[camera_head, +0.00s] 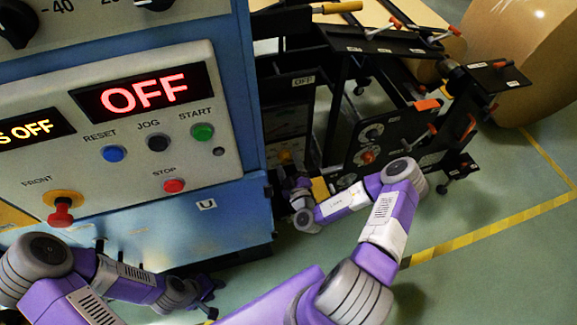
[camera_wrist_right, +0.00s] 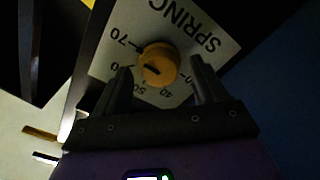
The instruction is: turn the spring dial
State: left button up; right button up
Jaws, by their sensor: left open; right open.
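The spring dial (camera_wrist_right: 159,63) is a round yellow-orange knob with a dark slot, on a white plate (camera_wrist_right: 205,42) marked SPRING and with numbers. The plate appears upside down in the right wrist view. My right gripper (camera_wrist_right: 162,75) is open, one finger on each side of the knob near its lower half. I see a gap at each side; I cannot tell whether the fingertips reach past its face. In the head view my right gripper (camera_head: 297,186) is at the dark machine, below a small yellow knob (camera_head: 284,156). My left gripper (camera_head: 211,294) is open and empty, low in front of the blue cabinet.
The blue cabinet (camera_head: 228,222) carries a control panel (camera_head: 140,155) with buttons, a red stop knob (camera_head: 61,208) and OFF displays. A black machine frame (camera_head: 335,85) with orange levers stands at its right. A large brown roll (camera_head: 530,60) is behind. Green floor with yellow tape is open at right.

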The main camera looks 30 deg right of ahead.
jog(key=shift+w+d, duration=0.1)
jog(key=shift+w, duration=0.25)
